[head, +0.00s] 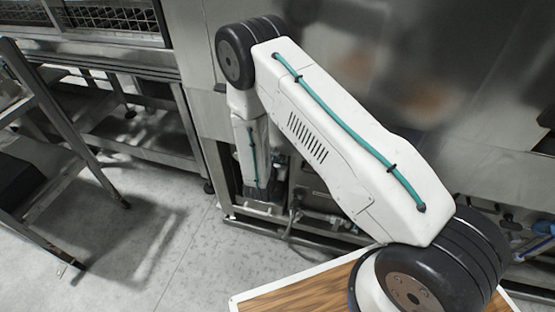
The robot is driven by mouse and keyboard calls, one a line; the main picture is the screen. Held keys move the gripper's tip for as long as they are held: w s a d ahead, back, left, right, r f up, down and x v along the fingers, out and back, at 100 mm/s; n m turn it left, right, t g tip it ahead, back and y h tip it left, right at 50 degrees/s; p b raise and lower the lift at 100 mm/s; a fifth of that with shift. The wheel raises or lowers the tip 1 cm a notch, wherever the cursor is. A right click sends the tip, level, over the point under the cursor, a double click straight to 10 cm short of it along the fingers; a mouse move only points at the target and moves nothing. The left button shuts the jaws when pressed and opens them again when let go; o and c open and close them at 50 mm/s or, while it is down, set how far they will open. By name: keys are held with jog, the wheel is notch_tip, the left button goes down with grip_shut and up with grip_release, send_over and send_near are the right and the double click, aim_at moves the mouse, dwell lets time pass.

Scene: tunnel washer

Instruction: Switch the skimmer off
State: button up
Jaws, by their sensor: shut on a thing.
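My white arm reaches out from the lower right and bends down at its black elbow joint. Its lower part points into the low open bay (318,203) under the steel machine. The fingers of my gripper cannot be made out there; the arm's end is lost among dark fittings. I cannot pick out the skimmer or its switch, nor tell whether it is on or off.
The steel washer body (400,60) fills the back and right. Pipes and blue-handled fittings (510,222) sit at the lower right. A metal rack (50,110) stands at the left. The grey floor (150,225) between rack and machine is clear.

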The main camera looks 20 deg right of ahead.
jog(key=shift+s+a+f+t+h, duration=0.2)
jog(key=shift+f+t+h, duration=0.25)
jog(key=shift+t+h, duration=0.5)
jog(key=shift+s+f+t+h, duration=0.15)
jog(key=shift+t+h, duration=0.4)
jog(key=shift+t, duration=0.5)
jog(key=o, duration=1)
jog(key=shift+s+a, duration=0.1)
jog(key=shift+a, duration=0.05)
jog(key=v, duration=0.7)
jog(key=shift+s, duration=0.3)
jog(key=shift+a, duration=0.15)
